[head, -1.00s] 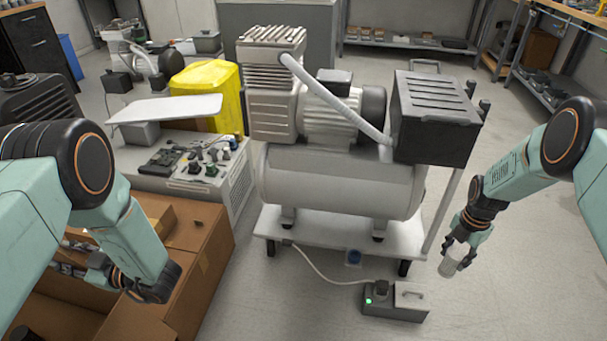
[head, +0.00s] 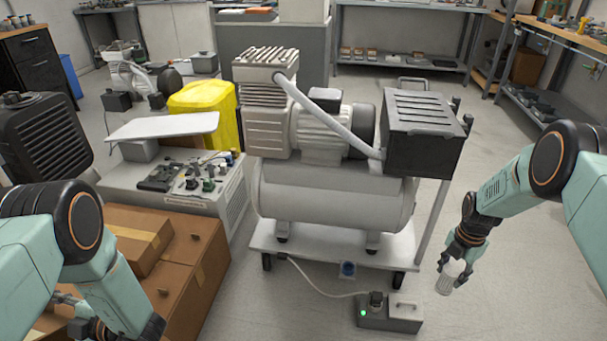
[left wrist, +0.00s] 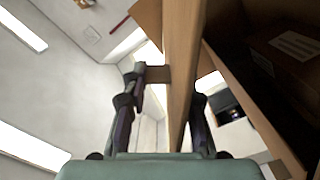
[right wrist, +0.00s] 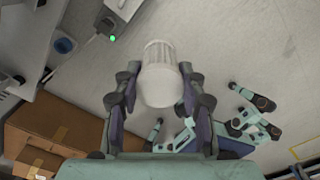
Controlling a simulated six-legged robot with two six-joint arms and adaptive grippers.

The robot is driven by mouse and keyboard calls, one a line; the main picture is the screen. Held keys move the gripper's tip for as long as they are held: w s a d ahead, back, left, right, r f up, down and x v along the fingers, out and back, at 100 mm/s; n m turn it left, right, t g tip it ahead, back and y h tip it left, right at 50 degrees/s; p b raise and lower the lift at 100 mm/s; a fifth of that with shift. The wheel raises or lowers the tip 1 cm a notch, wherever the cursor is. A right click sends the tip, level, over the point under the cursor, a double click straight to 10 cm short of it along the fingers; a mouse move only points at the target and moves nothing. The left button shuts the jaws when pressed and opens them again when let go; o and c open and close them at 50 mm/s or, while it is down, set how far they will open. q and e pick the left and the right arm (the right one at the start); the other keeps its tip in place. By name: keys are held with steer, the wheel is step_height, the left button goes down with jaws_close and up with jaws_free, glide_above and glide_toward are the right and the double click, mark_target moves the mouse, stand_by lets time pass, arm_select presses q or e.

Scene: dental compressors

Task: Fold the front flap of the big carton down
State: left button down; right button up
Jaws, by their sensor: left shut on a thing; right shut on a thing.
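The big brown carton (head: 208,275) stands at the lower left of the head view, partly hidden by my left arm. My left gripper (head: 78,318) is low at its near side, mostly hidden. In the left wrist view, my left gripper (left wrist: 168,88) is shut on a cardboard flap (left wrist: 180,50), which runs between its fingers; a dark carton inside (left wrist: 245,75) shows to the right. My right gripper (head: 462,250) is shut on a whitish ribbed cylinder (head: 451,278), held clear of the compressor cart; it also shows in the right wrist view (right wrist: 160,75).
A large compressor (head: 335,190) on a white cart (head: 325,252) stands in the middle. A small grey box (head: 390,315) with a green light sits on the floor before it. A grey unit (head: 225,190) stands behind the carton. Floor at right is clear.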

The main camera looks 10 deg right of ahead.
arm_select(q)
steer(key=s+f+n, duration=0.1)
steer(key=f+n, duration=0.1)
steer(key=shift+s+a+f+n, duration=0.2)
steer(key=shift+s+a+n, duration=0.1)
steer(key=shift+s+n, duration=0.1)
arm_select(e)
steer(key=shift+f, duration=0.3)
steer(key=shift+d+f+b, duration=0.1)
steer(key=shift+f+b, duration=0.2)
steer(key=shift+b, duration=0.3)
arm_select(q)
steer(key=shift+s+a+f, duration=0.1)
steer(key=shift+s+f, duration=0.25)
steer(key=shift+f, duration=0.5)
steer(key=shift+s+f, duration=0.3)
steer(key=shift+f, duration=0.5)
arm_select(e)
steer(key=shift+f, duration=0.25)
arm_select(q)
steer(key=c, duration=1.1)
jaws_free()
steer(key=shift+c, duration=0.2)
steer(key=shift+w+r, duration=0.1)
